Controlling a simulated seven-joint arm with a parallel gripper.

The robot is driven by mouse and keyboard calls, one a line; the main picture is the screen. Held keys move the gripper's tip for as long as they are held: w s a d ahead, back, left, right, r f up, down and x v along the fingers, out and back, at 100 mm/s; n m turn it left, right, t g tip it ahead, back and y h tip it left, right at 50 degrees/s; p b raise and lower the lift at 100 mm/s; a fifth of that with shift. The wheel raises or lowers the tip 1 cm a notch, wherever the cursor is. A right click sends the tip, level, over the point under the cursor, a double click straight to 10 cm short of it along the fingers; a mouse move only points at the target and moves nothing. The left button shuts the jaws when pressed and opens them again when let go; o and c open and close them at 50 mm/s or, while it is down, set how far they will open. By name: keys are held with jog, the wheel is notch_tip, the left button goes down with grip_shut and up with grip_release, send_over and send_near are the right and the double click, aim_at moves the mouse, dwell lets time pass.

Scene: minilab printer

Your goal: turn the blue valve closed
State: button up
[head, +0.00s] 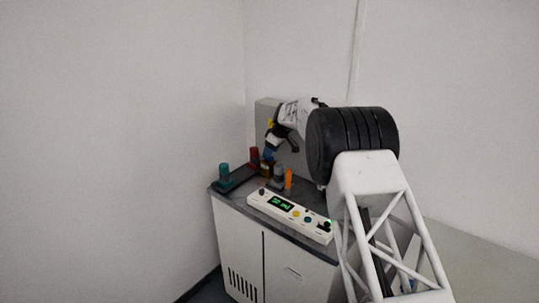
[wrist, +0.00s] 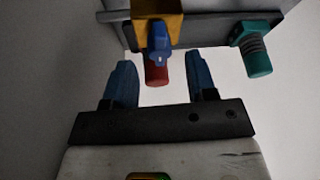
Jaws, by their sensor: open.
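The blue valve (wrist: 159,42) shows in the wrist view as a small blue handle on the front of a yellow-orange block (wrist: 170,22). My gripper (wrist: 159,58) is open, with one blue finger on each side of the valve's line. The valve appears between and a little beyond the fingertips, and I see no contact. In the head view my gripper (head: 269,151) is over the back of the bench, just above a dark yellowish block (head: 266,169). The valve cannot be told apart from the blue fingers there.
A red cylinder (wrist: 156,74) shows just below the valve in the wrist view, with a teal cylinder (wrist: 257,60) to the right. On the bench (head: 241,194), an orange object (head: 288,178) stands near the gripper. A white control panel (head: 290,214) lies along the front.

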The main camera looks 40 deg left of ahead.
jog(key=shift+v, duration=2.5)
jog(key=shift+r, duration=0.1)
